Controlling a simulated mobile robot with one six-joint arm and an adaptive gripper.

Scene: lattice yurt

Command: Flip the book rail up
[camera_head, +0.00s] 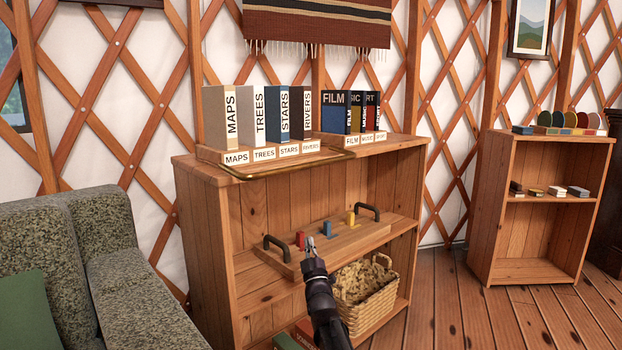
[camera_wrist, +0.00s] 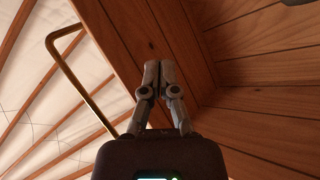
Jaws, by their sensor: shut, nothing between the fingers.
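The book rail is a thin brass bar (camera_head: 290,170) with bent ends. It lies low along the front edge of the bookcase top, in front of the labelled books MAPS, TREES, STARS and RIVERS (camera_head: 302,113). In the wrist view the brass rail (camera_wrist: 78,90) sticks out past the edge of the wooden top, seen from below, left of my gripper. My gripper (camera_head: 309,243) is in front of the bookcase, below the rail and apart from it. In the wrist view its fingers (camera_wrist: 159,70) are together with nothing between them.
Near my gripper, the middle shelf bears a wooden board with dark handles (camera_head: 277,248) and red, blue and yellow pieces (camera_head: 327,229). A wicker basket (camera_head: 365,292) stands below. A green sofa (camera_head: 110,262) is at left. A smaller shelf (camera_head: 540,213) stands right, with open floor between.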

